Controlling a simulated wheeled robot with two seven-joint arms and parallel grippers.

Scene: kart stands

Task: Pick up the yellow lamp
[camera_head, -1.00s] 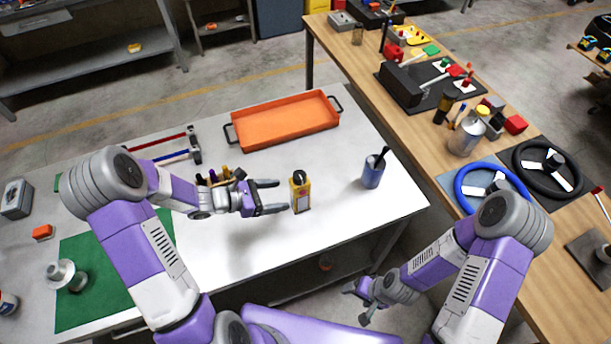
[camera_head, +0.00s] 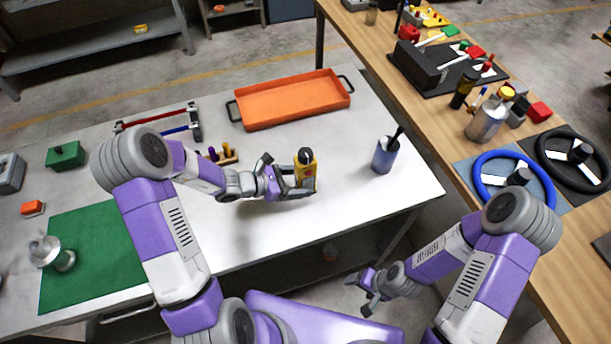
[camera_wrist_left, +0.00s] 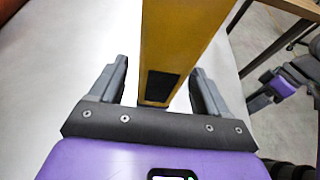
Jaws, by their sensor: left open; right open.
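The yellow lamp (camera_head: 307,168), a yellow upright body with a black top, stands on the white table in the head view. Its yellow body with a dark panel (camera_wrist_left: 178,45) fills the middle of the left wrist view. My left gripper (camera_head: 298,180) is open at the lamp, with one finger on each side of its body. The wrist view shows the left gripper's fingers (camera_wrist_left: 160,78) apart, with a gap beside the lamp. My right gripper (camera_head: 365,292) is open and empty, low in front of the table and away from the lamp.
An orange tray (camera_head: 292,100) lies behind the lamp. A blue cup (camera_head: 384,157) stands to the right. A small holder with tools (camera_head: 222,155) is behind my left wrist. A green mat (camera_head: 95,260) lies at left. A wooden bench (camera_head: 455,130) stands at right.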

